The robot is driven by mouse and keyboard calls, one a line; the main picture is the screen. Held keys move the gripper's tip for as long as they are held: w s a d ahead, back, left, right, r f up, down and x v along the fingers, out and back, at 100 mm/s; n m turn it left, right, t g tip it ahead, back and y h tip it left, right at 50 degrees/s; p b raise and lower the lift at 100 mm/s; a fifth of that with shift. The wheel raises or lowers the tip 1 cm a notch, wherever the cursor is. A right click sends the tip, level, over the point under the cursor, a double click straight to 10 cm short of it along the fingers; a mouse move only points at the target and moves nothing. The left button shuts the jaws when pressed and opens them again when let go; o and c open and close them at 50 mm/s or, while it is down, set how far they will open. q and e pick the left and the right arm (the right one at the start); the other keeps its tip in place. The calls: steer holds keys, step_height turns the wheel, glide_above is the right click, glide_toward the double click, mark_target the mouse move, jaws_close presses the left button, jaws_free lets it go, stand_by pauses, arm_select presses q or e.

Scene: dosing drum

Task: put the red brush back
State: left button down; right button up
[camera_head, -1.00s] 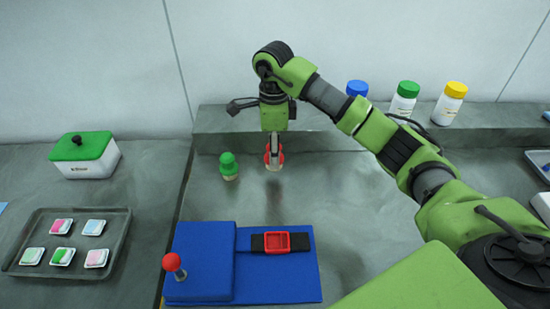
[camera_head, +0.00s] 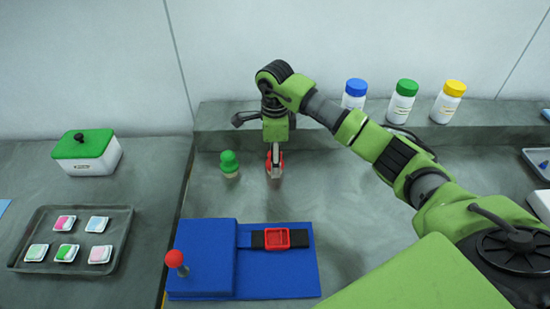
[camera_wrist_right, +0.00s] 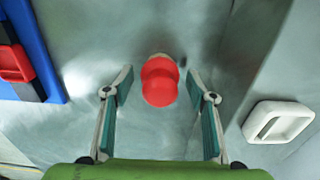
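The red brush (camera_head: 281,158) stands on the grey worktop near the back ledge, mostly hidden behind my right gripper in the head view. In the right wrist view the red brush (camera_wrist_right: 159,84) shows its rounded red top, with a bit of pale base behind it. My right gripper (camera_head: 275,172) points down at the brush. In the wrist view the two fingers of my right gripper (camera_wrist_right: 161,76) are spread on either side of the brush, with a gap at each side. My left gripper is not in view.
A green brush (camera_head: 229,163) stands close left of the red one. A blue fixture (camera_head: 205,258) with a red-knobbed lever (camera_head: 175,259) and a red frame (camera_head: 286,238) lies in front. Bottles, one with a blue cap (camera_head: 356,88), stand on the ledge. A white hollow object (camera_wrist_right: 277,122) shows in the wrist view.

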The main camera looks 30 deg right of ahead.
steer(key=shift+r, duration=0.45)
step_height(320, 180, up, 10)
steer(key=shift+b, duration=1.05)
steer(key=shift+r, duration=0.75)
